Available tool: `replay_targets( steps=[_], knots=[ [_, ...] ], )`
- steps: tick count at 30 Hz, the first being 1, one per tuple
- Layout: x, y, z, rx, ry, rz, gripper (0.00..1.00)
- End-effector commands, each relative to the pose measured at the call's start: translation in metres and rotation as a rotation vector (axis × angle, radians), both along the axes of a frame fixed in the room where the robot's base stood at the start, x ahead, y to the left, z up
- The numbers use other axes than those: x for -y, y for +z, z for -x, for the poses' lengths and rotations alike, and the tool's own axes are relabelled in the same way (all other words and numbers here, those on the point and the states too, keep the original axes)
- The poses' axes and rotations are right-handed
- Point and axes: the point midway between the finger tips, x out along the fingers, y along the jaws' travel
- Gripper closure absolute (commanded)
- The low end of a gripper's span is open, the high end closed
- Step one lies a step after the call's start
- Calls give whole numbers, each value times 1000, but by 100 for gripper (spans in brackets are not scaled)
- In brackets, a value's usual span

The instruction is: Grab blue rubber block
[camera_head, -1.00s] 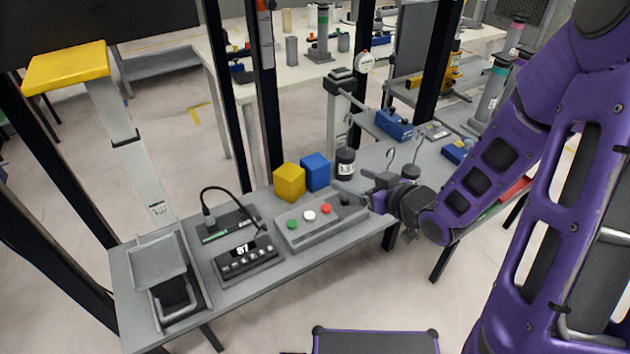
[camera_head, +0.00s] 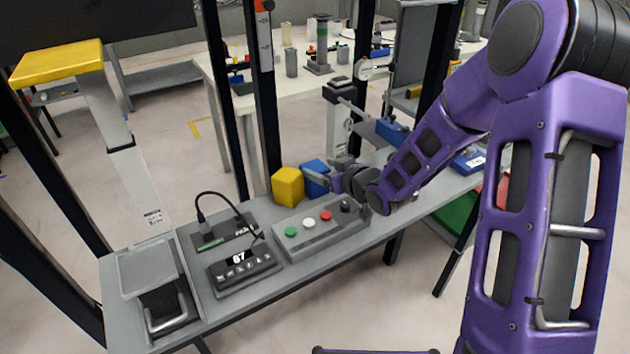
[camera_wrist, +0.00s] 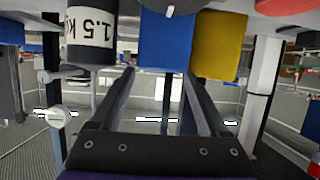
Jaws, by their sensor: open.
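The blue rubber block (camera_head: 315,178) stands on the grey bench, just right of the yellow block (camera_head: 287,187). My gripper (camera_head: 324,170) is open and close beside the blue block, coming from the right and partly covering it. In the wrist view, which is upside down, the blue block (camera_wrist: 166,40) is straight ahead, between the lines of my two fingers (camera_wrist: 159,72). Its lower part is clear of the fingers. I cannot tell whether a finger touches it.
The yellow block (camera_wrist: 218,45) sits close on one side of the blue block. A button box (camera_head: 315,228) and a display unit (camera_head: 243,268) lie in front. A black post (camera_head: 264,100) rises behind.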

Motion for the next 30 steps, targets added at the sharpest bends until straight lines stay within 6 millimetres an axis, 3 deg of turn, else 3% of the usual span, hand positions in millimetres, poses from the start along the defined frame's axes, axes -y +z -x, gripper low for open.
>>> replay_targets(
  steps=[1, 4, 12, 25, 30],
  knots=[
    [-6, -12, -2, -17, 6, 7, 18],
    [-11, -17, -7, -22, 6, 9, 18],
    [-11, -15, -10, -18, 5, 8, 19],
    [-11, -13, -10, -14, 4, 7, 96],
    [-11, -12, -11, -12, 4, 5, 98]
  ],
)
